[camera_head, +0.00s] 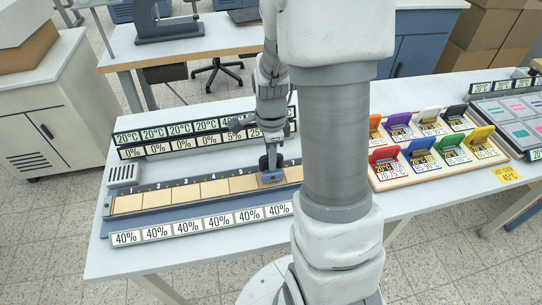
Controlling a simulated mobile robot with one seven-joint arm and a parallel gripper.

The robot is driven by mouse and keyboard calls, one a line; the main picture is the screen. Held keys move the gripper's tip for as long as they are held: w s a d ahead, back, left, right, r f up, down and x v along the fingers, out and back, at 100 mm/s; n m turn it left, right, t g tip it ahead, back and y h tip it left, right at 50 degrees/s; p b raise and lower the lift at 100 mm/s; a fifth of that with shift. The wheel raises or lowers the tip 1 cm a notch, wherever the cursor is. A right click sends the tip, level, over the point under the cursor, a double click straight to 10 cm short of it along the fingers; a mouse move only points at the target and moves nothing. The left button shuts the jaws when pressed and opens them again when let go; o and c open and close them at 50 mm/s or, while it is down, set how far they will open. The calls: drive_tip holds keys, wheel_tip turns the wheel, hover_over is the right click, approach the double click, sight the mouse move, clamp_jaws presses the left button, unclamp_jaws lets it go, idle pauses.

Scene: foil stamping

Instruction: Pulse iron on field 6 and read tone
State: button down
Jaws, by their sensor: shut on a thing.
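The long strip of tan fields (186,192) lies in a grey-blue holder on the near table, with small numbers along its back edge. The iron (271,175), a small blue block with a dark upper part, is at the strip's right end, over what looks like field 6. I cannot tell whether it touches the field. My gripper (268,158) is shut on the iron from above. The rear display row (182,142) reads 20°C above percentages, 0% at the left and higher at the right. The front row (198,223) reads 40% throughout. My arm hides the strip's right edge.
A tray (449,165) of coloured clips with number cards stands right of my arm. Further right are a panel of coloured pads (515,118) and a yellow label (506,174). A small vented box (123,174) sits left. Another table with a press (165,22) stands behind.

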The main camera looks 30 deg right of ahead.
drive_tip(key=shift+f+b, duration=0.3)
drive_tip(key=shift+f, duration=0.15)
idle(1.4)
wheel_tip(320, 180, up, 5)
drive_tip(key=p, duration=0.4)
drive_tip(key=shift+f, duration=0.15)
